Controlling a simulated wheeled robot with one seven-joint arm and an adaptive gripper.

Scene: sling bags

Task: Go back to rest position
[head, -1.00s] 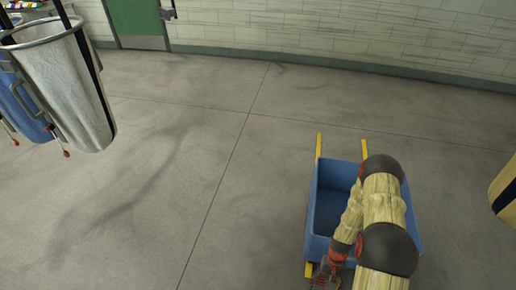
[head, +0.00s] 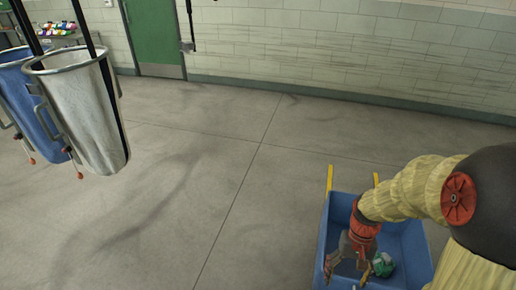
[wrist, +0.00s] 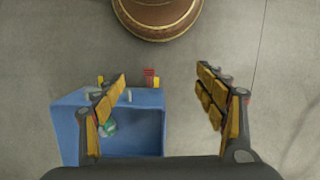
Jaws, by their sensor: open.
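My gripper (head: 347,267) is at the lower right of the head view, in front of the blue bin (head: 412,238) as seen from there. In the wrist view my gripper (wrist: 163,84) has its two padded fingers spread wide, with nothing between them. A green item (head: 383,264) lies in the blue bin and also shows in the wrist view (wrist: 109,128), partly behind the left finger. My arm hides part of the bin.
A white sling bag (head: 85,115) and a blue sling bag (head: 25,95) hang at the left. A green door (head: 156,35) and a tiled wall (head: 300,55) stand at the back. The floor (head: 215,180) between is clear. Yellow bars (head: 330,178) rise at the bin.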

